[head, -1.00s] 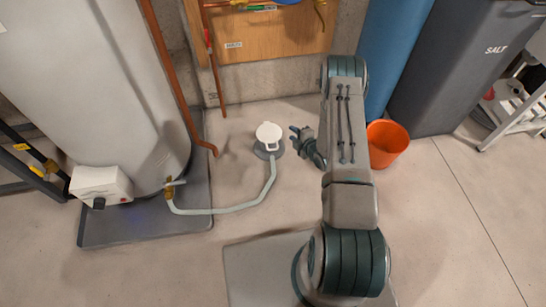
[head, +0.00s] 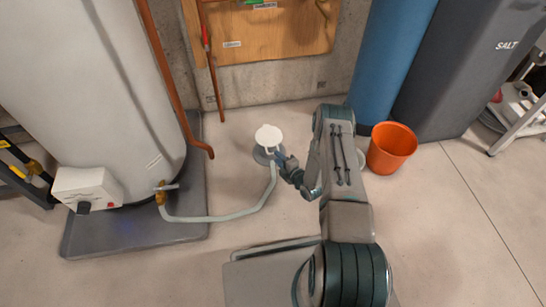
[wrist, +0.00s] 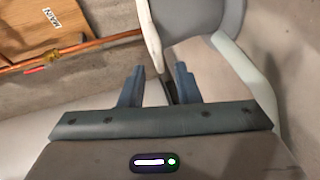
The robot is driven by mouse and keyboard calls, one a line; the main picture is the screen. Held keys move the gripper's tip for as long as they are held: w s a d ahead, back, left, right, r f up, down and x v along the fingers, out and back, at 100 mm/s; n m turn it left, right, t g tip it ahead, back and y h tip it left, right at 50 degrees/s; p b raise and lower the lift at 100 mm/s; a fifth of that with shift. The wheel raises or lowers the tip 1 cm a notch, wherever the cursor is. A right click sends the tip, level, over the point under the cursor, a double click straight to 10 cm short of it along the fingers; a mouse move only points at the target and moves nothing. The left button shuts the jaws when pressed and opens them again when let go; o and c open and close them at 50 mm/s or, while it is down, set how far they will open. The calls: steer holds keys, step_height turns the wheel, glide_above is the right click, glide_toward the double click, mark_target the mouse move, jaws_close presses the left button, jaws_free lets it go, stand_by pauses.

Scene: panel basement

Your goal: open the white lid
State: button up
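The white lid (head: 268,134) is over a round grey floor fitting (head: 262,157) in the head view. Its small white handle is at the near edge, partly behind my gripper (head: 284,160). In the wrist view, the two blue-grey fingers of my gripper (wrist: 160,82) are apart. A narrow white part of the lid (wrist: 151,38) reaches down between them, with a dark end low in the gap. I see no clear contact with either finger. A pale grey rounded surface (wrist: 196,16) shows behind at the top.
A pale hose (head: 225,216) runs from the tank's brass valve to the floor fitting. The grey tank (head: 95,90) stands left on a dark tray (head: 130,237). An orange bucket (head: 390,148) stands right of my arm. A copper pipe (wrist: 75,53) crosses the wrist view.

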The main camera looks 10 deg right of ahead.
mark_target(270, 139)
steer(key=b+x, duration=0.1)
steer(key=x, duration=0.4)
steer(key=shift+s, duration=0.1)
jaws_close()
steer(key=shift+r, duration=0.15)
